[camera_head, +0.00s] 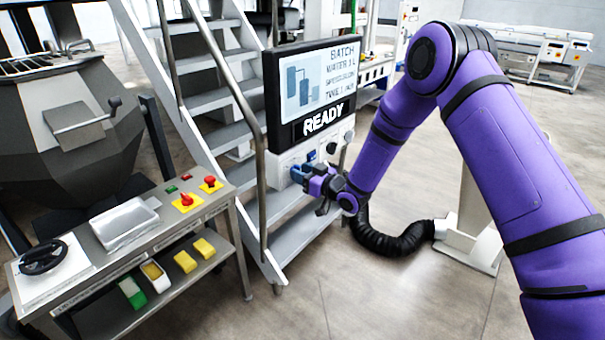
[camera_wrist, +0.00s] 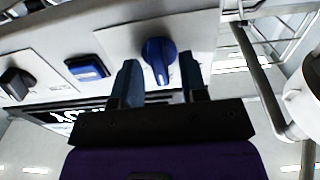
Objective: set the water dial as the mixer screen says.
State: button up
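The mixer screen (camera_head: 312,85) shows "BATCH", a water line that looks like "WATER 3 L", smaller blurred lines and a "READY" banner below. A blue dial (camera_wrist: 158,58) with a ridged grip sits on a pale plate in the wrist view. Its scale and label cannot be read. My gripper (camera_wrist: 160,78) is open, with one blue finger on each side of the dial and visible gaps between. In the head view my gripper (camera_head: 302,174) is at the left end of the panel and hides the dial there.
Beside the dial are a blue square button (camera_wrist: 88,68) and a black knob (camera_wrist: 17,83). A metal staircase (camera_head: 215,100) stands left of and behind the panel. A control cart (camera_head: 125,245) with buttons is at the lower left. The floor at the lower middle is clear.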

grip_shut()
jog(key=shift+n, duration=0.3)
jog(key=shift+s+f+n, duration=0.1)
jog(key=shift+n, duration=2)
jog(key=shift+s+f+n, duration=0.1)
jog(key=shift+n, duration=2)
grip_release()
